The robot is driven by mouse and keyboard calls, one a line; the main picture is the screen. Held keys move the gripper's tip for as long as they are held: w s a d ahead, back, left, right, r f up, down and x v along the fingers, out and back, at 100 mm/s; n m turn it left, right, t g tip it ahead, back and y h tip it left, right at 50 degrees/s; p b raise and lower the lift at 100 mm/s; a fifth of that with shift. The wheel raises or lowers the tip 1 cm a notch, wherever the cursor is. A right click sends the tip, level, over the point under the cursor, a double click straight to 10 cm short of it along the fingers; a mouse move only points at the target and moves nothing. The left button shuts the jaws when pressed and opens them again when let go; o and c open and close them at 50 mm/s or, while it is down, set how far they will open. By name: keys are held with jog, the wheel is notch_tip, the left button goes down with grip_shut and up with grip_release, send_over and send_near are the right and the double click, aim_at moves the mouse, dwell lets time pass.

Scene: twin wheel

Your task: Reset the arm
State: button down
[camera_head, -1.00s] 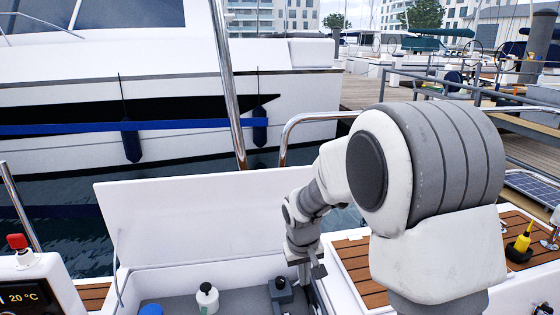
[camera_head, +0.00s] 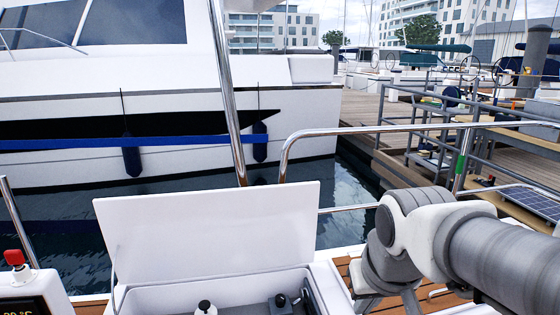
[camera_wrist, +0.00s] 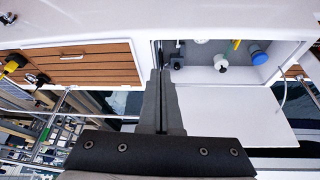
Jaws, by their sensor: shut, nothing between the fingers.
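My arm (camera_head: 430,235) is at the right in the head view, bent over the teak deck beside the open locker. In the wrist view my gripper (camera_wrist: 161,75) points away from the camera with its two dark fingers together and nothing between them. The fingertips appear beside the locker's edge, between the locker and a teak panel. In the head view the gripper's fingertips cannot be made out clearly.
The white locker lid (camera_head: 210,235) stands open. The locker holds a white bottle (camera_wrist: 221,61), a blue-capped item (camera_wrist: 258,55) and a dark fitting (camera_head: 280,303). A steel rail (camera_head: 370,130) runs behind my arm. A red knob (camera_head: 15,258) is at left.

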jog(key=s+d+t, duration=0.1)
jog(key=s, duration=0.6)
notch_tip(320, 180, up, 18)
jog(key=p, duration=1.7)
jog(key=shift+r+m+p, duration=0.15)
jog(key=shift+m+p, duration=0.15)
jog(key=shift+a, duration=0.1)
